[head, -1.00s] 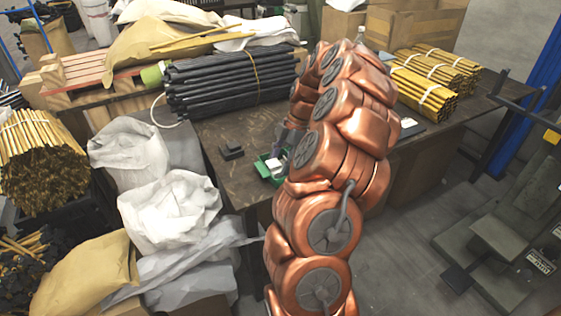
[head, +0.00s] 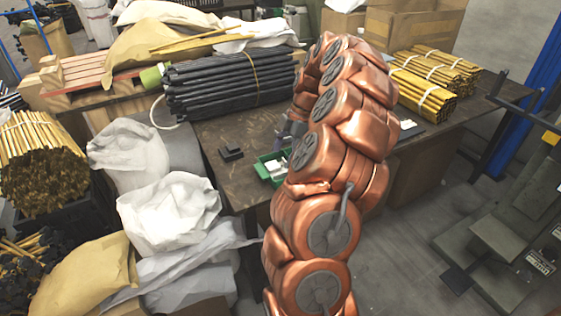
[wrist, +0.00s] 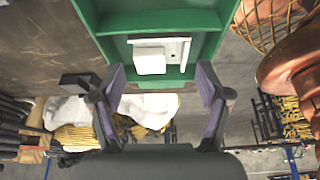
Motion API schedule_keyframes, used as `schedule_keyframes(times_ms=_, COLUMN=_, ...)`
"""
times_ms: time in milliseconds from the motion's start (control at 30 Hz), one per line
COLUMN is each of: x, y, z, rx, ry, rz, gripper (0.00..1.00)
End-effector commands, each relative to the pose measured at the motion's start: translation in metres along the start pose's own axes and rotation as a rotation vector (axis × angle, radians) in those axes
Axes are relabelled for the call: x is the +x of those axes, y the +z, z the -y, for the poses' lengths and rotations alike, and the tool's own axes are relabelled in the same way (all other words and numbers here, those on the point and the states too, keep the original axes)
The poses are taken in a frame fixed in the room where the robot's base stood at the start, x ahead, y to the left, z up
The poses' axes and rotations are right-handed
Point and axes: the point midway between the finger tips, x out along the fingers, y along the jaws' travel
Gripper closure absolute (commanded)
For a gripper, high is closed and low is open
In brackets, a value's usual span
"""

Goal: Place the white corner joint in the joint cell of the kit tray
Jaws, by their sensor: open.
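The green kit tray (wrist: 150,20) fills the top of the wrist view, with dividers making separate cells. It also shows on the table in the head view (head: 262,172), partly hidden by my arm. A white piece, which looks like the white corner joint (wrist: 150,61), lies in the tray's near cell, with a raised block at its left and a flatter part at its right. My gripper (wrist: 161,66) is open, its two fingers apart on either side of the near cell, and nothing is held between them. In the head view my gripper is mostly hidden behind my arm.
A black corner-shaped piece (head: 230,152) lies on the dark table (head: 221,184) left of the tray. A bundle of black rods (head: 225,85) lies behind. Bundles of yellow rods (head: 425,95) lie at the right. White bags (head: 168,210) stand at the table's left.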

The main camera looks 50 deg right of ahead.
Motion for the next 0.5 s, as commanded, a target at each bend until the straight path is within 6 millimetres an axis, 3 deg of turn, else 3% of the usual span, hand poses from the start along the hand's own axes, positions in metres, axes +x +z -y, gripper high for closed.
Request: schedule_keyframes(times_ms=500, x=-0.067, y=-0.001, z=0.000, rx=0.000, ry=-0.003, rz=-0.001, gripper=0.24)
